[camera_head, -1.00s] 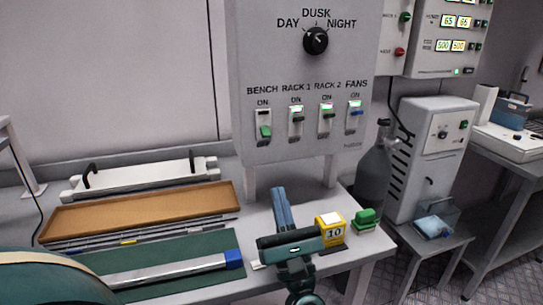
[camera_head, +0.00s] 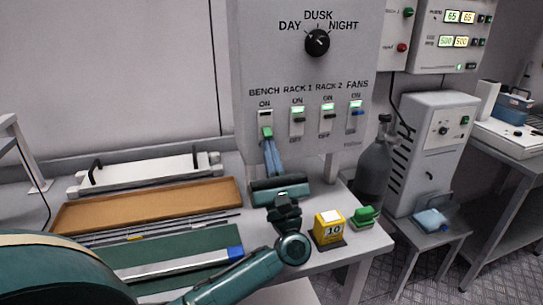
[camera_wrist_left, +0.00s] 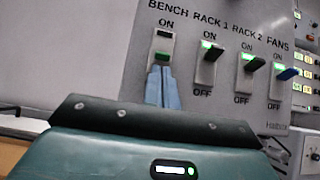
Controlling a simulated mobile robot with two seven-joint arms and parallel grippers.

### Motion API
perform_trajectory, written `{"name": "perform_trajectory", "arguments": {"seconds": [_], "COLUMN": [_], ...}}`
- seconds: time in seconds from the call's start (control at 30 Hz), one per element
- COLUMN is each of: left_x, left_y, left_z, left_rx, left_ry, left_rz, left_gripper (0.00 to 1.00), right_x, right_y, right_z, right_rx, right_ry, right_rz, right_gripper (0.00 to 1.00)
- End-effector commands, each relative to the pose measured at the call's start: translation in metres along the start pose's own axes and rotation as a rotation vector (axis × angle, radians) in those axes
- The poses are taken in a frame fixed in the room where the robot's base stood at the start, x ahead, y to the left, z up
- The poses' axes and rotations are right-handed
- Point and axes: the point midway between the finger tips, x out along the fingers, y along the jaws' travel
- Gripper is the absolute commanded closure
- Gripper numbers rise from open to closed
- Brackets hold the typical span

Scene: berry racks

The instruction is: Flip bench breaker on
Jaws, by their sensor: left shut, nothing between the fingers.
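The bench breaker (camera_head: 265,118) is the leftmost switch on the grey wall panel (camera_head: 300,65), under the label BENCH. Its green lever (camera_head: 267,132) also shows in the left wrist view (camera_wrist_left: 162,57). The small window above it (camera_wrist_left: 163,33) looks dark, unlike the lit green ones of the other breakers. My left gripper (camera_head: 271,146) is shut and empty, with its blue fingers pointing up at the panel. The fingertips (camera_wrist_left: 160,72) are right under the lever and partly cover the lower switch plate. I cannot tell whether they touch it. My right gripper is not in view.
The rack 1 (camera_head: 298,120), rack 2 (camera_head: 327,119) and fans (camera_head: 357,117) breakers sit close to the right, each with a lit green window. A black knob (camera_head: 317,42) is above. A yellow block (camera_head: 329,228) and a green object (camera_head: 365,216) stand on the bench.

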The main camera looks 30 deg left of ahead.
Motion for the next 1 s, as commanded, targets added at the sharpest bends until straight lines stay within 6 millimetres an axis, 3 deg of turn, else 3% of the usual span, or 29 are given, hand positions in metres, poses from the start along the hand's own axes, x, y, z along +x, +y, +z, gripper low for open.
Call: {"name": "perform_trajectory", "arguments": {"seconds": [1.0], "left_x": [0.000], "left_y": [0.000], "left_z": [0.010], "left_rx": [0.000], "left_ry": [0.149], "left_rz": [0.001], "left_gripper": [1.00], "right_x": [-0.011], "right_y": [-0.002], "right_z": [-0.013], "right_rx": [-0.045], "right_ry": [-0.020], "right_rz": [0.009], "right_gripper": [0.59]}}
